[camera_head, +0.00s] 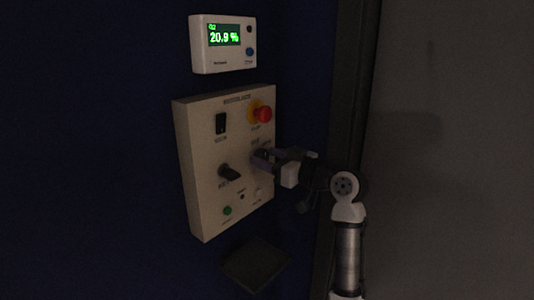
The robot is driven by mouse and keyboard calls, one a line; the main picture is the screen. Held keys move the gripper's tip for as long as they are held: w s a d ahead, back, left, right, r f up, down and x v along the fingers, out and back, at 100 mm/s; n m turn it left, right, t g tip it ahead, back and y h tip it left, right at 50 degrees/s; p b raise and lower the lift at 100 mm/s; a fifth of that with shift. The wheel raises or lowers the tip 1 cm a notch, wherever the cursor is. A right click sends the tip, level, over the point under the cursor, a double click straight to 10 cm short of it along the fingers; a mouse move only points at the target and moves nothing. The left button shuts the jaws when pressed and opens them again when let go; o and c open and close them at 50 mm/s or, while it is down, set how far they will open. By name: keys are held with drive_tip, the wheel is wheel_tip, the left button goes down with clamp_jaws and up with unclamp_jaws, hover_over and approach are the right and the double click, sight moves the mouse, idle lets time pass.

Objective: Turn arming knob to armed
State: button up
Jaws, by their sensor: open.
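A beige control panel (205,135) is mounted on the dark blue wall. It carries a black rocker switch (221,124) at upper left and a black rotary knob (229,172) at lower left. A second dark knob (261,155) sits at right, below the red button, partly hidden by my gripper. The labels are too small to read, so I cannot tell which knob is the arming one or its setting.
A red mushroom button (264,114) on a yellow base is just above my gripper. A green button (227,211) is low on the panel. An oxygen meter (223,46) reading 20.9 % hangs above. A dark plate (257,264) is below. A dark frame edge (345,110) stands at right.

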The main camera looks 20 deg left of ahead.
drive_tip(key=shift+w+a, duration=0.1)
drive_tip(key=shift+a, duration=0.3)
drive_tip(key=shift+c, duration=0.3)
drive_tip(key=c, duration=0.9)
